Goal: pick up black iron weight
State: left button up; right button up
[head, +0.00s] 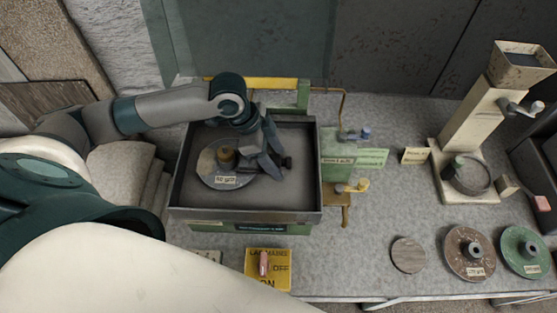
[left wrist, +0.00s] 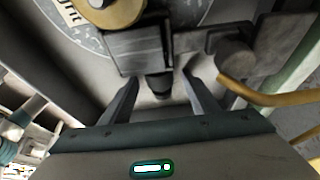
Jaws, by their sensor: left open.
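My left gripper (head: 268,155) is open above the square grey tray (head: 200,208). In the left wrist view its two fingers (left wrist: 160,84) are apart with nothing clamped between them. A dark, blocky metal piece (left wrist: 140,48) lies just past the fingertips, with a rounded dark end (left wrist: 234,54) to its right. It seems to be the black iron weight; in the head view only a small dark part (head: 287,162) shows beside the gripper, which hides the rest. I cannot tell whether the fingers touch it. My right gripper is not in view.
A grey disc (head: 210,165) with a brass knob (head: 227,156) and a grit label lies in the tray, left of the gripper. The tray has raised walls. A yellow switch box (head: 282,272) stands in front. Labelled discs (head: 469,251) and a beige stand (head: 470,115) are at right.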

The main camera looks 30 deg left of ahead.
aim_at(288, 161)
pick_arm(q)
jog(key=shift+c, duration=1.3)
grip_shut()
jog(key=shift+r, duration=0.2)
jog(key=shift+r+p, duration=0.65)
jog(key=shift+p, duration=0.3)
jog(key=r, duration=0.1)
jog(key=d+r+p, duration=0.1)
jog(key=r, duration=0.1)
jog(key=s+d+r, duration=0.1)
jog(key=d+r, duration=0.5)
jog(key=d, duration=0.4)
jog(key=shift+s+d+r, duration=0.25)
jog(key=shift+s+d, duration=0.05)
